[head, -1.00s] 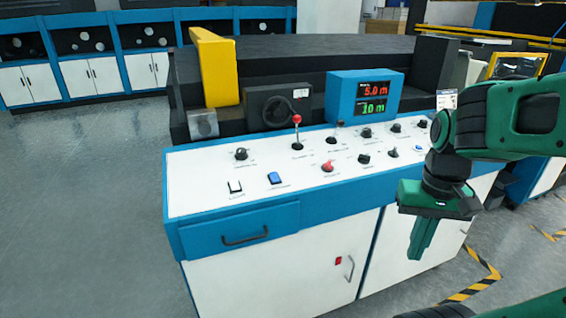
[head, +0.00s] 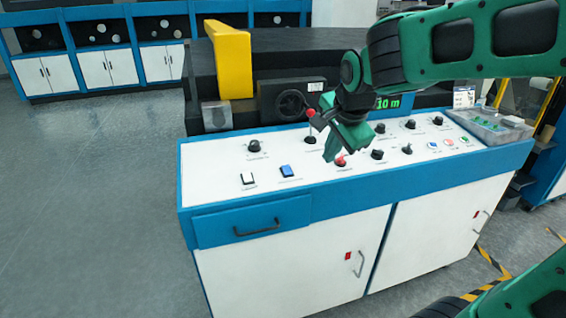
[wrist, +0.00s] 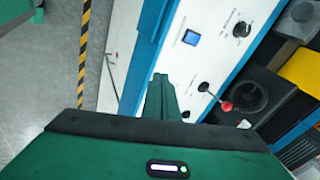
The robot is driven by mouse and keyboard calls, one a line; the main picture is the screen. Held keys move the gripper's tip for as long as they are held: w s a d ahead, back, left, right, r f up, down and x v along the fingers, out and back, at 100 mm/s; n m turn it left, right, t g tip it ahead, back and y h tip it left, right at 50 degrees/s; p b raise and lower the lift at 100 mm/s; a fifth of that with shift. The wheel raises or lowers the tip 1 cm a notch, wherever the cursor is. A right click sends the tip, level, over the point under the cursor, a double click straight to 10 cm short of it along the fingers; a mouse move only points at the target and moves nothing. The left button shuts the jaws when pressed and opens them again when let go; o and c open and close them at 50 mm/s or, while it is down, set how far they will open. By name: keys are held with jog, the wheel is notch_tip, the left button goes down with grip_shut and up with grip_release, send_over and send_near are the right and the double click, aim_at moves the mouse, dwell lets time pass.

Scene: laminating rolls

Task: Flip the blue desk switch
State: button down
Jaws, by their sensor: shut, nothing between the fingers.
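The blue desk switch (head: 287,171) is a small blue rocker on the left part of the white desk panel, beside a white rocker switch. It also shows in the wrist view (wrist: 191,38), beyond the fingers. My gripper (head: 329,157) is shut and empty. It hangs over the panel to the right of the blue switch, apart from it, with its fingers pointing down and slightly left. In the wrist view my gripper's fingers (wrist: 161,92) are together. The head view does not clearly show the fingertips' height above the panel.
A red-knobbed lever (head: 311,113) stands close beside my gripper. A red knob (head: 341,160) is just right of the fingertips, with several black knobs around. A white rocker (head: 248,179) is left of the blue one. A grey tray (head: 478,128) sits at the right end.

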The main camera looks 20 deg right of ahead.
jog(key=w+a+r+m+t+y, duration=0.1)
jog(key=w+a+r+m, duration=0.1)
jog(key=w+a, duration=0.2)
jog(key=a, duration=0.3)
jog(key=shift+w+r, duration=0.3)
jog(key=shift+r, duration=0.05)
